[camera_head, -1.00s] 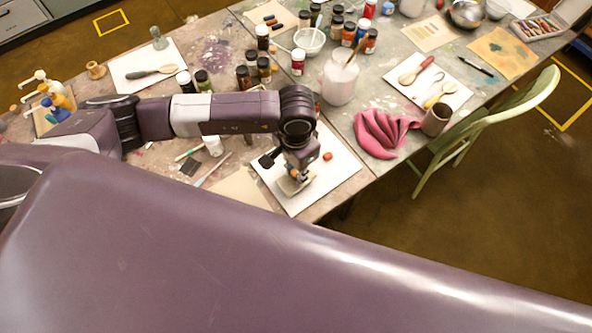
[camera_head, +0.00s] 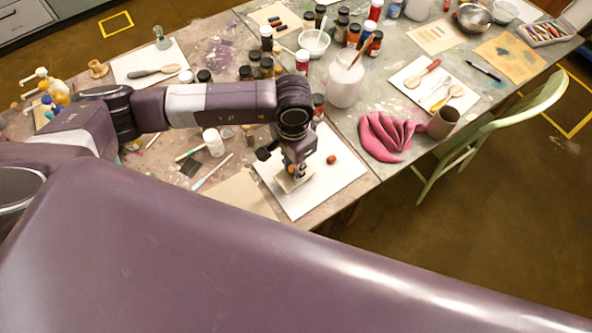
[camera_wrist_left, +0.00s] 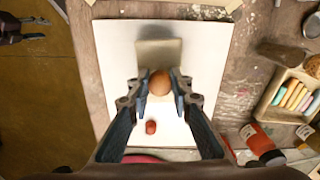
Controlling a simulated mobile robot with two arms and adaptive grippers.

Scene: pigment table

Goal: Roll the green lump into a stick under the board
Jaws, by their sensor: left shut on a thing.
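My left gripper (camera_wrist_left: 159,82) is shut on the round wooden knob (camera_wrist_left: 160,84) of a small beige board (camera_wrist_left: 158,52). In the head view the gripper (camera_head: 298,172) is over the white sheet (camera_head: 344,180), with the board (camera_head: 290,183) low beneath it. I see no green lump; whether one is under the board is hidden. A reddish-brown lump (camera_head: 331,159) lies apart from the board on the sheet, and also shows in the left wrist view (camera_wrist_left: 151,127). My right gripper (camera_wrist_left: 35,28) appears at the upper left of the wrist view, fingers apart, over the floor.
A pink cloth (camera_head: 385,137) and a brown cup (camera_head: 443,123) stand right of the sheet. Jars, a white pot (camera_head: 343,82) and a white-capped bottle (camera_head: 213,142) stand around and behind my arm. A green chair (camera_head: 480,130) is at the table's right edge.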

